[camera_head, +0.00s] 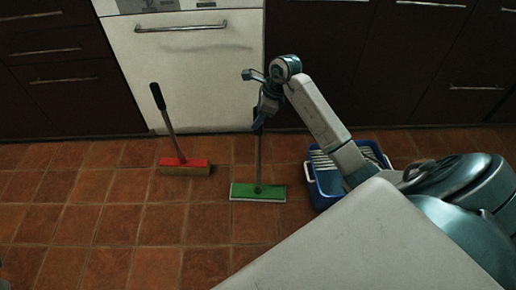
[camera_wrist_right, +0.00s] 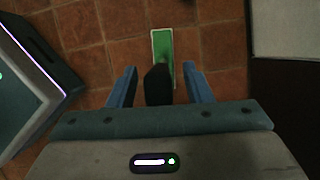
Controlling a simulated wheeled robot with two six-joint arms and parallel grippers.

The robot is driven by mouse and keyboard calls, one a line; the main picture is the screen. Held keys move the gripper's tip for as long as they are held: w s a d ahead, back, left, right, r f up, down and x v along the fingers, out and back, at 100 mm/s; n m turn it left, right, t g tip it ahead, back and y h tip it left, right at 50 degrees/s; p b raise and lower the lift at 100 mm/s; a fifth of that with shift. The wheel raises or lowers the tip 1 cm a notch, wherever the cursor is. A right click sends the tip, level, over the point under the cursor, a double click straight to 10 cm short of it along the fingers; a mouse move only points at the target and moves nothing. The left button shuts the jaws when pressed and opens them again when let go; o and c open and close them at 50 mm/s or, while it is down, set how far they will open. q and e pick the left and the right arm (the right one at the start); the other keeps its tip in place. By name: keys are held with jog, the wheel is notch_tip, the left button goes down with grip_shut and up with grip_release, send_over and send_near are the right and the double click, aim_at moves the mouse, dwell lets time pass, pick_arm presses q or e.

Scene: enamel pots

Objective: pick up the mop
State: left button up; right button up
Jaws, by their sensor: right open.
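The mop has a flat green head (camera_head: 258,191) with a pale edge, lying on the tiles. Its thin handle rises almost upright to a dark grip. My right gripper (camera_head: 264,106) is at the top of this handle in the head view. In the right wrist view, the open blue fingers of my right gripper (camera_wrist_right: 160,87) stand on both sides of the black grip (camera_wrist_right: 158,85), with gaps on each side. The green head (camera_wrist_right: 162,48) shows on the floor below. My left gripper is not in view.
A red broom (camera_head: 184,163) stands to the left of the mop, its handle leaning left. A blue bucket (camera_head: 322,198) is to the right, partly hidden by my arm. A white dishwasher (camera_head: 185,70) and dark cabinets (camera_head: 65,95) line the back. Front-left floor is clear.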

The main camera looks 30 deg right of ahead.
jog(key=shift+x, duration=0.9)
grip_shut()
jog(key=shift+r, duration=0.1)
jog(key=shift+r, duration=0.15)
